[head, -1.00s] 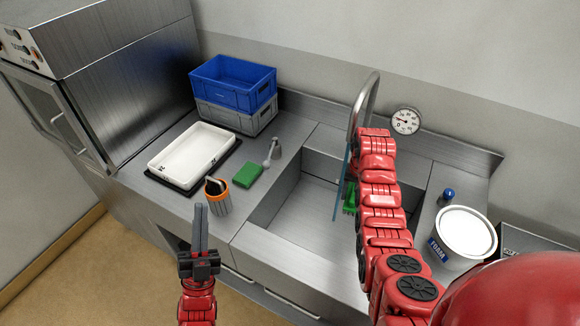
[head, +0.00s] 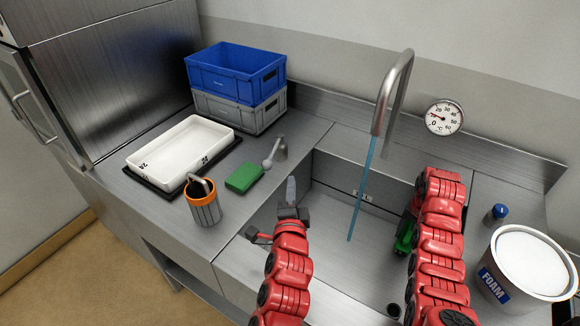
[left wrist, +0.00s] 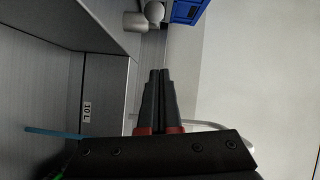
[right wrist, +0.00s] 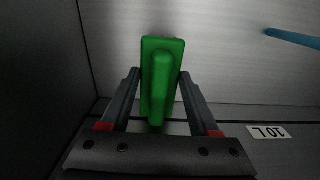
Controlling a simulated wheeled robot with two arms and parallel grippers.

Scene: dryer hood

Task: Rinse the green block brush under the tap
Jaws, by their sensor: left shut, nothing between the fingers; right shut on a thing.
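The green block brush (right wrist: 162,85) is between the fingers of my right gripper (right wrist: 158,92), which is shut on it, in the right wrist view. In the head view the brush (head: 404,236) shows partly behind my right arm, inside the sink. The tap (head: 394,92) runs a blue stream of water (head: 362,188) into the sink (head: 335,215). The brush is to the right of the stream, apart from it. My left gripper (head: 291,190) is shut and empty over the sink's left side; its fingers (left wrist: 158,88) meet in the left wrist view.
A green pad (head: 244,178), an orange-rimmed cup (head: 203,208) and a white tray (head: 160,166) stand on the left counter. Blue and grey crates (head: 237,73) are stacked behind. A foam tub (head: 500,283) and blue-capped item (head: 498,212) are at right. A dial (head: 444,117) is behind.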

